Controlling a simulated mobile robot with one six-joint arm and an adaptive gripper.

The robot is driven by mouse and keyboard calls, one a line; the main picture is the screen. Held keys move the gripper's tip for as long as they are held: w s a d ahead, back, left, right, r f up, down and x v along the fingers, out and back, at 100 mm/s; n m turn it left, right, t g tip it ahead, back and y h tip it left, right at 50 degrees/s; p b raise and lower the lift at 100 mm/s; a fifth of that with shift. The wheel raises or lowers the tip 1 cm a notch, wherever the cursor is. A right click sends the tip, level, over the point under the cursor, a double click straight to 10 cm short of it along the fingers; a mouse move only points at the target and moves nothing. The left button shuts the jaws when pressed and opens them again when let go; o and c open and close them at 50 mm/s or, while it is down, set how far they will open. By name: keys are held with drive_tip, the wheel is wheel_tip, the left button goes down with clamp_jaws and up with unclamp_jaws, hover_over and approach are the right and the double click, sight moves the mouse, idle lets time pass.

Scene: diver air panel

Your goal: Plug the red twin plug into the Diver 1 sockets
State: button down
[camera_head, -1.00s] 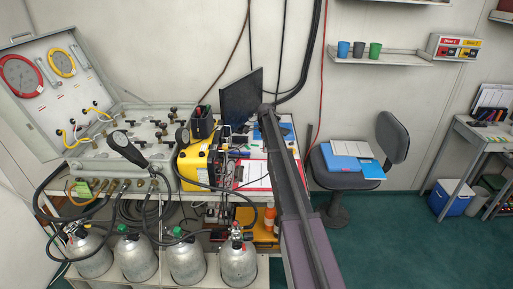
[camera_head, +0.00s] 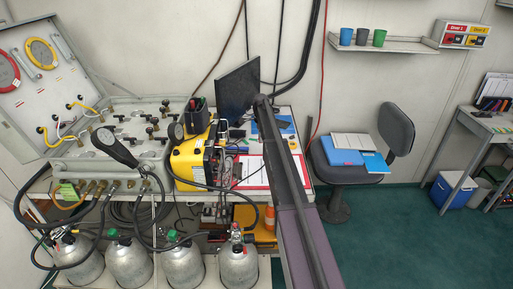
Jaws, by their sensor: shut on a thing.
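The Diver 1 sockets (camera_head: 456,39) are on a pale box on the wall at the upper right, under a red label. A yellow label marks the second set beside them. The socket holes are too small to make out. I cannot pick out the red twin plug in this view. My own long arm link crosses the middle of the picture, from the bottom edge up to the dark monitor.
A wall shelf (camera_head: 388,46) with several cups is left of the box. A grey chair (camera_head: 398,130) with folders stands below. A cluttered bench (camera_head: 300,155), hose panel (camera_head: 85,150) and cylinders (camera_head: 128,265) fill the left.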

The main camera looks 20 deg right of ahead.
drive_tip(key=shift+w+f+b, duration=0.2)
drive_tip(key=shift+f+b, duration=0.3)
drive_tip(key=shift+f, duration=0.1)
drive_tip(key=shift+w+f+b, duration=0.15)
drive_tip(key=shift+f+b, duration=0.3)
drive_tip(key=shift+f, duration=0.15)
drive_tip(key=f+b, duration=0.3)
drive_tip(key=shift+w+f, duration=0.2)
drive_tip(key=shift+a+r, duration=0.1)
drive_tip(key=shift+s+a+r+m+p, duration=0.35)
drive_tip(key=shift+s+a+r+p, duration=2.6)
drive_tip(key=shift+s+a, duration=1.55)
drive_tip(key=shift+s+a+r+m+p, duration=0.35)
drive_tip(key=shift+s+a+r+p, duration=2.55)
drive_tip(key=shift+s+a, duration=1.6)
drive_tip(key=shift+w+a, duration=0.3)
drive_tip(key=shift+a, duration=0.75)
drive_tip(key=shift+w+a, duration=0.25)
drive_tip(key=shift+a, duration=0.75)
